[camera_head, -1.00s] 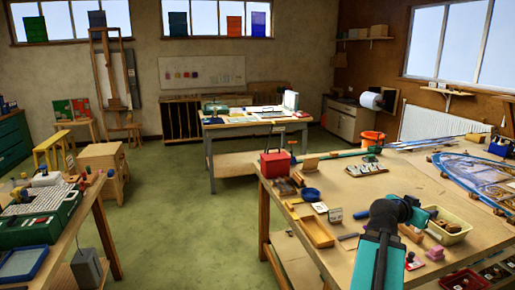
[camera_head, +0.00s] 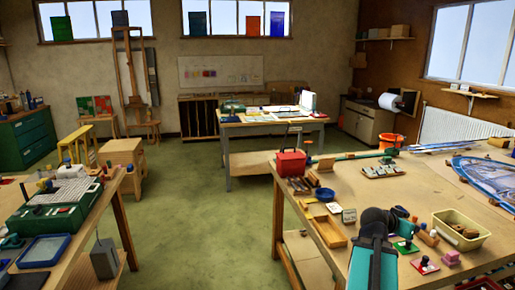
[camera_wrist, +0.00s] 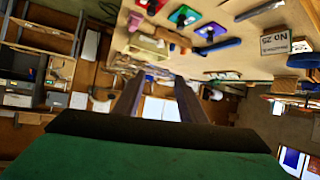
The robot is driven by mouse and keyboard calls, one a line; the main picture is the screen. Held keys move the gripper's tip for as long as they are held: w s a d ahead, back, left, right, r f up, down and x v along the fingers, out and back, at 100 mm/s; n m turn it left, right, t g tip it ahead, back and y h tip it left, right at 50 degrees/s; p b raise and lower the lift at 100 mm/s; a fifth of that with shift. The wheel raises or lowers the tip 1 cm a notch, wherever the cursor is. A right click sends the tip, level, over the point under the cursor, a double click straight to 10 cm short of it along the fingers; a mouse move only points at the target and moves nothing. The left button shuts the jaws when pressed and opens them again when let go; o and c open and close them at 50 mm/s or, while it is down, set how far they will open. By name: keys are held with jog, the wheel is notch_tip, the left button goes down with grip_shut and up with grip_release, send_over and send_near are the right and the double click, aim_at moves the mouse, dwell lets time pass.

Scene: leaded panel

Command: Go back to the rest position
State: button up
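My gripper (camera_wrist: 155,88) shows in the wrist view with its two dark fingers apart and nothing held between them. In the head view my teal arm reaches over the near part of the right-hand workbench (camera_head: 450,190), its dark wrist above the top; the fingers are not clear there. In the wrist view the picture is tipped over: the bench top (camera_wrist: 245,55) hangs along the upper edge, and the fingers point out past it toward the room.
Near my arm on the bench are a cream bin (camera_head: 461,230), a wooden tray (camera_head: 329,231), a blue bowl (camera_head: 325,194) and a red box (camera_head: 291,163). A leaded panel (camera_head: 490,172) lies at the right. Green floor (camera_head: 200,215) is open between the benches.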

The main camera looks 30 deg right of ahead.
jog(key=w+a+f+n+t+y, duration=0.1)
jog(key=w+a+f+n+y, duration=0.15)
jog(key=w+a+f, duration=0.55)
jog(key=w+a+f+n+y, duration=0.2)
jog(key=w+a+f+n, duration=0.15)
jog(key=a+f, duration=0.45)
jog(key=w+a+f+n+t+y, duration=0.1)
jog(key=w+a+f+n+y, duration=0.1)
jog(key=w+a+f, duration=0.75)
jog(key=s+a+f+n+g+y, duration=0.1)
jog(key=s+a+f+n+y, duration=0.2)
jog(key=a, duration=0.9)
jog(key=s+a+f+n+g+y, duration=0.1)
jog(key=a+f+n, duration=0.3)
jog(key=a, duration=0.9)
jog(key=s+a+f+n+g+y, duration=0.15)
jog(key=a+f, duration=0.45)
jog(key=a, duration=0.6)
jog(key=s+f+g+b, duration=0.2)
jog(key=s+f+b, duration=0.7)
jog(key=f, duration=0.9)
jog(key=s+f+g+b, duration=0.3)
jog(key=s+f+b, duration=0.6)
jog(key=s+f, duration=0.7)
notch_tip(320, 180, down, 2)
jog(key=shift+s+d+f+y+b, duration=0.15)
jog(key=shift+s+d+y+b, duration=0.05)
jog(key=shift+y+b, duration=0.1)
